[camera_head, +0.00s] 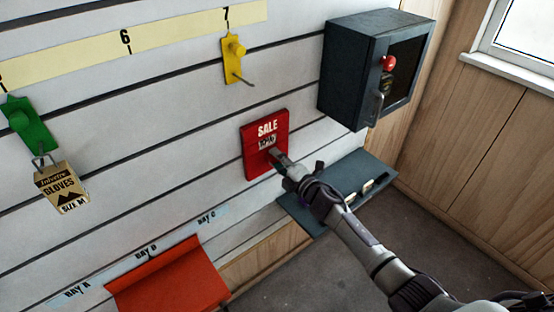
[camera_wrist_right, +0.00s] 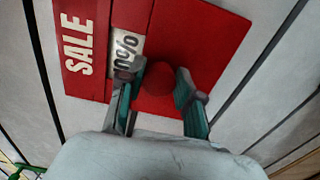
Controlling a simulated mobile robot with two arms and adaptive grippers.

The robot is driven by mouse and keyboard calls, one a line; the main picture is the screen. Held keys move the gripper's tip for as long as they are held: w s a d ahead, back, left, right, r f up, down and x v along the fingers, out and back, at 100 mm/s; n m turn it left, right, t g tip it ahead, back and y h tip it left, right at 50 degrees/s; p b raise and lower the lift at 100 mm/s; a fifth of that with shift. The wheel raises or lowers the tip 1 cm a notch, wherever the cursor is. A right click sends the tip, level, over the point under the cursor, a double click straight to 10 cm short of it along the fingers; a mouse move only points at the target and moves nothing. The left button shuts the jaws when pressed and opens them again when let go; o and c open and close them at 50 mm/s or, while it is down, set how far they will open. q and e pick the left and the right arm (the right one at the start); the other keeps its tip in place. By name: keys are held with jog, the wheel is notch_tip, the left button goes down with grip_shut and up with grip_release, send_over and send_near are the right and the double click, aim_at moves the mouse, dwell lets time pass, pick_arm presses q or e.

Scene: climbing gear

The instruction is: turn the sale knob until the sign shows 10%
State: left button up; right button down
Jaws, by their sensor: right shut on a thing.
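The red sale sign (camera_head: 252,155) is a square panel on the slatted wall with white SALE lettering. It also fills the upper wrist view (camera_wrist_right: 215,30). Its small white window (camera_wrist_right: 127,44) shows a number ending in 0%; the first digit is partly covered by a finger and I cannot read it surely. The red round sale knob (camera_wrist_right: 158,82) sits on the panel below the window. My right gripper (camera_head: 277,154) is at the panel, its two fingers on either side of the knob and shut on it. My left gripper is not in view.
A dark metal box (camera_head: 352,75) with a red button (camera_head: 389,63) hangs to the right. A grey shelf (camera_head: 310,222) lies below my right arm, and a red tray (camera_head: 170,283) at lower left. A yellow hook (camera_head: 231,60) and green hook (camera_head: 28,125) with gloves (camera_head: 62,188) are left.

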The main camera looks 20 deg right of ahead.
jog(key=shift+f, duration=0.1)
jog(key=c, duration=0.8)
grip_release()
jog(key=shift+s, duration=0.1)
jog(key=v, duration=1.2)
